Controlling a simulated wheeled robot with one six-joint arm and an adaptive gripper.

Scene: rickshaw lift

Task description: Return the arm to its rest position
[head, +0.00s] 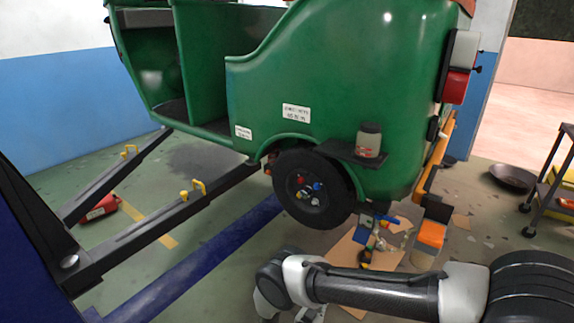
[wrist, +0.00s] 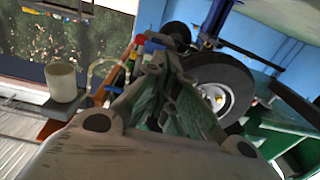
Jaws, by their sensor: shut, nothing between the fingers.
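My arm (head: 370,290) stretches in from the lower right of the head view, low in front of the green rickshaw (head: 330,80). Its end is bent down and cut off at the bottom edge, so the fingertips do not show there. In the wrist view my gripper (wrist: 168,68) is shut and empty, its fingers meeting in front of a wheel. That wheel (wrist: 232,78), with a black tyre and pale rim, is partly hidden by the fingers. I cannot tell how far the fingertips are from it.
The rickshaw is raised beside dark lift arms (head: 160,215); its rear wheel (head: 312,188) hangs behind my arm. Cardboard, tools and an orange box (head: 430,235) lie beneath. A black pan (head: 512,177) and a trolley (head: 552,190) stand right. A pale cup (wrist: 62,82) shows in the wrist view.

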